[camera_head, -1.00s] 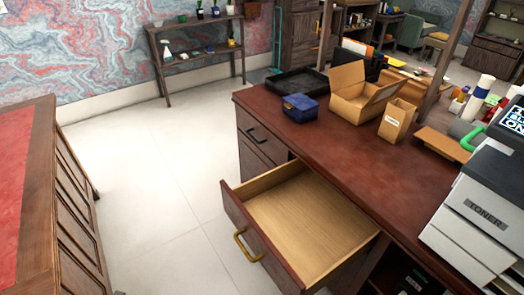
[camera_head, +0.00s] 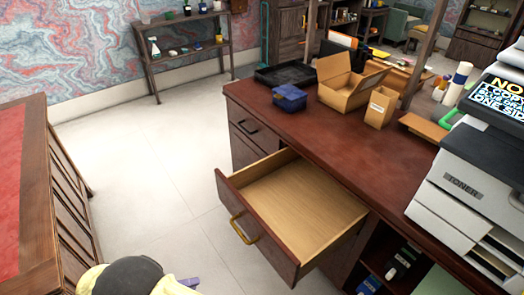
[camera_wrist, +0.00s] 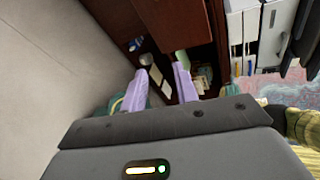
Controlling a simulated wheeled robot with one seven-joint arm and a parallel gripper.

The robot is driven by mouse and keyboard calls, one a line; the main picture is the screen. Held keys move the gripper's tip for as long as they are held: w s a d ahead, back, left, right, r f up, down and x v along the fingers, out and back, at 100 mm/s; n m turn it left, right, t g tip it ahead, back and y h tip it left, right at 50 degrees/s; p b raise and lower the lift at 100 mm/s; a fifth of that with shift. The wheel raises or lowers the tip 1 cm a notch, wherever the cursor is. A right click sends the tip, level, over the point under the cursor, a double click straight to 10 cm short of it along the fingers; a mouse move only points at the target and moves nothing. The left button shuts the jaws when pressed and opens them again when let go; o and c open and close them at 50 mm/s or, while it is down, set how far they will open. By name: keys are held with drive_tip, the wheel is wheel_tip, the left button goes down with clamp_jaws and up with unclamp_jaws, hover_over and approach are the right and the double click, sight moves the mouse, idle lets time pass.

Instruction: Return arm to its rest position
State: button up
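My gripper (camera_wrist: 160,72) shows in the wrist view with its two purple fingers apart and nothing between them. In the head view, my yellow and black arm (camera_head: 132,277) reaches in at the bottom edge, with a purple finger (camera_head: 190,282) at its right. It is low and in front of the desk, left of the open drawer (camera_head: 285,200). The drawer is wooden, pulled out, and looks empty inside. My gripper is apart from its brass handle (camera_head: 240,230).
The red-topped desk (camera_head: 330,150) carries a blue box (camera_head: 289,97), a black tray (camera_head: 285,75), an open carton (camera_head: 345,85) and a printer (camera_head: 475,180). A wooden cabinet (camera_head: 45,220) stands at the left. Pale floor (camera_head: 150,180) is free between them.

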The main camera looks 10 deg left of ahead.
drive_tip(key=w+d+r+m+g+y, duration=0.1)
drive_tip(key=w+d+r+m+g, duration=0.45)
drive_tip(key=w+d+m, duration=0.4)
wheel_tip(320, 180, up, 3)
drive_tip(key=m+g+y, duration=0.4)
drive_tip(key=m, duration=0.6)
hover_over(276, 238)
drive_tip(key=s, duration=0.3)
drive_tip(key=s+d+r+m+t+y, duration=0.2)
drive_tip(key=d+r+m+y, duration=0.15)
drive_tip(key=d+m, duration=0.7)
drive_tip(key=s+d+r+m+t+y, duration=0.1)
drive_tip(key=d+r+m+t+y, duration=0.2)
drive_tip(key=d+m, duration=0.75)
wheel_tip(276, 238, up, 20)
drive_tip(key=g+p, duration=0.1)
drive_tip(key=p, duration=1.8)
drive_tip(key=shift+a+m+p, duration=0.3)
drive_tip(key=shift+m+p, duration=0.05)
drive_tip(key=shift+h, duration=0.25)
drive_tip(key=shift+s, duration=0.15)
